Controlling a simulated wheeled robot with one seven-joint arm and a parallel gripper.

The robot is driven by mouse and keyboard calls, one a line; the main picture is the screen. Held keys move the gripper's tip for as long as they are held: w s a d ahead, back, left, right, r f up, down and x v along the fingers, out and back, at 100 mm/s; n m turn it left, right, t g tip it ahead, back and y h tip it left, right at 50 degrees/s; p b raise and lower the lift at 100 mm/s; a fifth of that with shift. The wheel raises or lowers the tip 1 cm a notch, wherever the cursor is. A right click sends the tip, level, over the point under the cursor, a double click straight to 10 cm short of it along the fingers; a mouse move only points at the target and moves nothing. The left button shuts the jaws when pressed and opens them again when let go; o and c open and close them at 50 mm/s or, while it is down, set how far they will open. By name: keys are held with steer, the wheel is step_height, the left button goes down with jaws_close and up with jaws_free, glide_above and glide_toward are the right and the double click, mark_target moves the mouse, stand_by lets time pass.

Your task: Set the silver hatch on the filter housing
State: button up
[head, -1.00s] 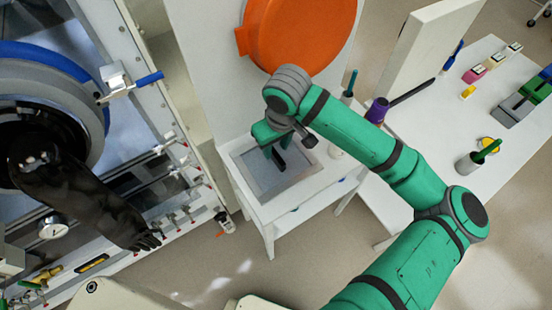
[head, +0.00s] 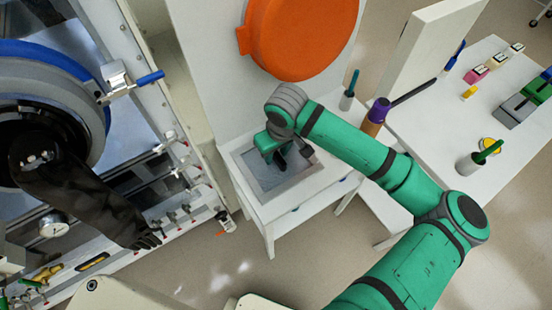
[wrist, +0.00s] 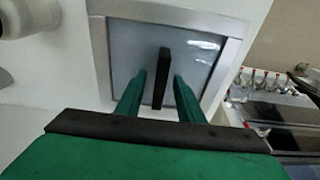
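The silver hatch (head: 256,181) is a flat grey panel with a lighter rim, lying in the white stand below the orange disc. In the wrist view the hatch (wrist: 198,68) fills the upper middle, with a black bar handle (wrist: 163,75) standing up from it. My gripper (head: 279,157) is over the hatch in the head view. In the wrist view my gripper's green fingers (wrist: 160,88) are apart, one on each side of the handle, with gaps showing on both sides. My arm hides part of the hatch. I cannot tell which part is the filter housing.
A large orange disc (head: 302,35) is on the white panel behind the stand. A purple-topped bottle (head: 376,115) stands right of my arm. The glovebox (head: 150,165) with a black glove (head: 80,200) is at the left. A white table (head: 440,120) with small items is at the right.

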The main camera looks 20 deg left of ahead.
mark_target(276, 153)
jaws_close()
steer(key=shift+r, duration=0.4)
step_height(276, 153, up, 3)
steer(key=shift+f, duration=0.15)
steer(key=s+r, duration=0.9)
steer(key=s, duration=0.5)
steer(key=shift+r, duration=0.3)
